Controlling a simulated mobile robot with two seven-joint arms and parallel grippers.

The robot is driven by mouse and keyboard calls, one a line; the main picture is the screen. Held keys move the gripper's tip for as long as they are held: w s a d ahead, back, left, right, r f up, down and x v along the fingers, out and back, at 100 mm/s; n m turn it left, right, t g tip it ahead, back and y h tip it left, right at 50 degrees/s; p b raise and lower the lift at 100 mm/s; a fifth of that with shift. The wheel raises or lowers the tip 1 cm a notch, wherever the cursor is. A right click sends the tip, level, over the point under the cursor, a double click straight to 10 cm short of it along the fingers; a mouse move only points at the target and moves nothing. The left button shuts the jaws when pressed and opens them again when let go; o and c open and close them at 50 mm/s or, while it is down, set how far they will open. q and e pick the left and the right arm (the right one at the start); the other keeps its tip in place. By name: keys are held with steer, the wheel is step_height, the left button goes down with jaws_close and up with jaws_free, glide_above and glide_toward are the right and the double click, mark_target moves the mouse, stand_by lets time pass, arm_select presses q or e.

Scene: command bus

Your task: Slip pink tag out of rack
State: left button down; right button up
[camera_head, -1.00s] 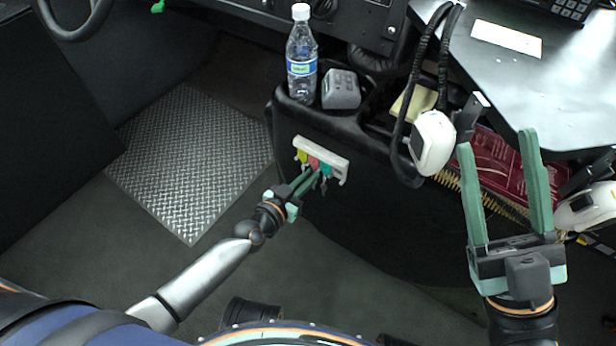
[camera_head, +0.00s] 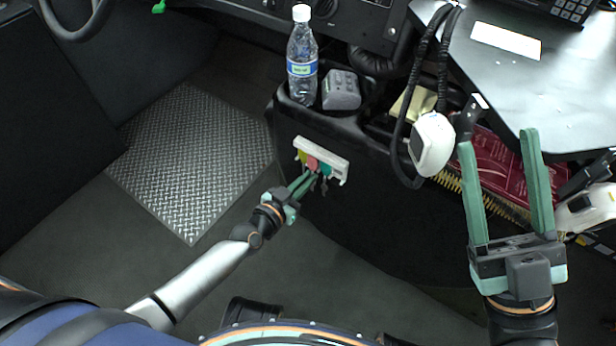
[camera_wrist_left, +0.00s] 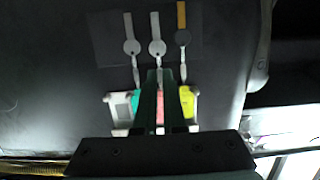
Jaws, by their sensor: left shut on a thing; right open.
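A white rack (camera_head: 336,158) on the dark console side holds yellow (camera_head: 302,156), pink (camera_head: 313,162) and green (camera_head: 327,169) tags, with keys hanging below them. My left gripper (camera_head: 314,177) is at the lower end of the pink tag, shut on it. In the left wrist view, which is turned over, the pink tag (camera_wrist_left: 160,112) shows as a strip between the fingers (camera_wrist_left: 160,85), with the green (camera_wrist_left: 136,102) and yellow (camera_wrist_left: 187,100) tags on either side. The pink tag still appears in the rack. My right gripper (camera_head: 502,140) is open and empty at the right.
A water bottle (camera_head: 302,60) and a grey box (camera_head: 341,90) stand in the console tray above the rack. A white handset (camera_head: 432,143) with a black cord hangs right of the rack. Open floor with a metal tread plate (camera_head: 190,160) lies to the left.

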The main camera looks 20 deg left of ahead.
arm_select(q)
steer(key=shift+s+a, duration=0.3)
steer(key=shift+s, duration=0.4)
steer(key=shift+s, duration=0.2)
steer(key=shift+f+p+v, duration=0.2)
steer(key=shift+p+v, duration=0.05)
steer(key=shift+v, duration=0.7)
steer(key=shift+f+p+v, duration=0.15)
steer(key=shift+p+v, duration=0.1)
steer(key=shift+v, duration=0.7)
steer(key=shift+f+p+v, duration=0.2)
steer(key=shift+p+v, duration=0.05)
steer(key=shift+v, duration=0.65)
steer(key=shift+s, duration=0.1)
